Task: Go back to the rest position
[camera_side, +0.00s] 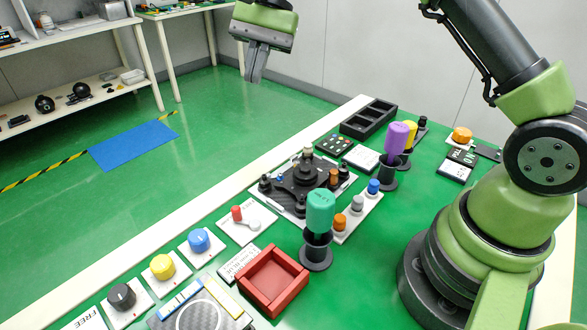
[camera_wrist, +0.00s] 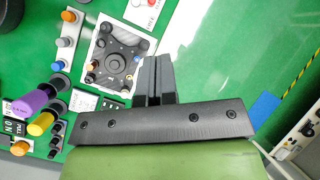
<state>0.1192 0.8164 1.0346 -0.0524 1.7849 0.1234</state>
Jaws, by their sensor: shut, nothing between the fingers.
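My gripper (camera_side: 255,62) hangs high at the top of the side view, with its two dark fingers together and nothing between them. It is well above and beyond the green work table (camera_side: 408,205) and touches nothing. In the wrist view the closed fingers (camera_wrist: 158,75) point toward the table. Beside them, far below, is the black gimbal device (camera_wrist: 114,62) on its white plate; it also shows in the side view (camera_side: 300,182).
A teal-topped peg (camera_side: 320,210) and a purple-topped peg (camera_side: 396,138) stand upright in black holders. A red square tray (camera_side: 272,281) lies at the front. Several coloured knobs line the near edge, including a blue one (camera_side: 199,240). The air around my gripper is clear.

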